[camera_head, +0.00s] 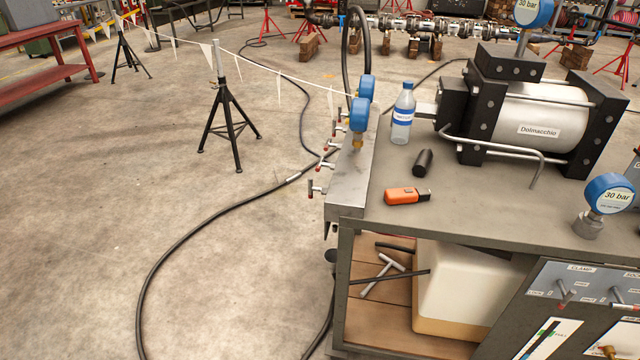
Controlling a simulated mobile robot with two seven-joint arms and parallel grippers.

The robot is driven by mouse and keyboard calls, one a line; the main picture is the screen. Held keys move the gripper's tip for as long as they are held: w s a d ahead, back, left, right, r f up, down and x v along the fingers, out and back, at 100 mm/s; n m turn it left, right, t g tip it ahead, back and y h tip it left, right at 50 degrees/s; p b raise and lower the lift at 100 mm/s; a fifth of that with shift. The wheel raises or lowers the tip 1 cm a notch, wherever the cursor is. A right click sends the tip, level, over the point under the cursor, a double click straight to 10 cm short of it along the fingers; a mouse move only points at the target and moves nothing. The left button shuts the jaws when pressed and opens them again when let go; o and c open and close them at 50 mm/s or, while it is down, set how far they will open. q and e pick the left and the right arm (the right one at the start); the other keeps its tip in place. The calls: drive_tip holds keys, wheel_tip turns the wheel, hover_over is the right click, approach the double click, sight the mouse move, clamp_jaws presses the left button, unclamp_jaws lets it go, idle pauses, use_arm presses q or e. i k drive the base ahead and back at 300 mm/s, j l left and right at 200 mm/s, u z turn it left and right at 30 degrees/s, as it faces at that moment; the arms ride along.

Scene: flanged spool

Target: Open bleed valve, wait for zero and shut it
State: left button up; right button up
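Neither of my grippers is in view. A metal manifold (352,180) runs along the left edge of a workbench. Several small T-handled valves with red tips stick out of its left side, the nearest (317,188) at its front end. I cannot tell which valve is the bleed valve, or whether any is open. Two blue gauges (359,115) stand on the manifold, seen edge-on with their dials hidden. A blue-rimmed gauge marked 30 bar (608,194) stands at the bench's right. Another gauge (533,12) is cut off at the top. No needle reading is clear.
The bench top (460,210) holds a pump (540,115), a water bottle (403,114), a black cylinder (422,163) and an orange tool (406,196). A black hose (210,225) crosses the floor. A black stand (228,120) carries bunting. Open floor lies left.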

sight(311, 188)
drive_tip(key=i+j+z, duration=0.15)
drive_tip(key=j+z, duration=0.25)
drive_tip(key=i+j+z, duration=0.1)
drive_tip(key=j+z, duration=0.7)
drive_tip(key=j, duration=1.7)
drive_tip(key=i, duration=0.05)
